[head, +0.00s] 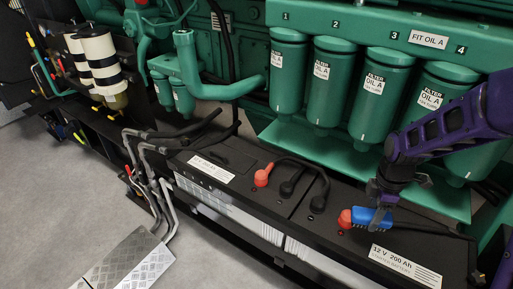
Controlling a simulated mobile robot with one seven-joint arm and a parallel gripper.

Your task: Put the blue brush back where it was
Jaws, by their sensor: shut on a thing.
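The blue brush (371,218) is above the right-hand battery (405,245), beside a red terminal cap (345,218). My gripper (381,199) comes down from the right on my purple arm and is shut on the brush from above. I cannot tell whether the brush touches the battery top or the cap. The brush's underside and its far side are hidden.
A second battery (225,165) lies to the left, with a red cap (262,178) and black cables. Green oil filters (333,85) hang behind, above a green ledge (335,150). Grey pipes and a metal tread plate (130,262) are at the left. The grey floor (50,200) is open.

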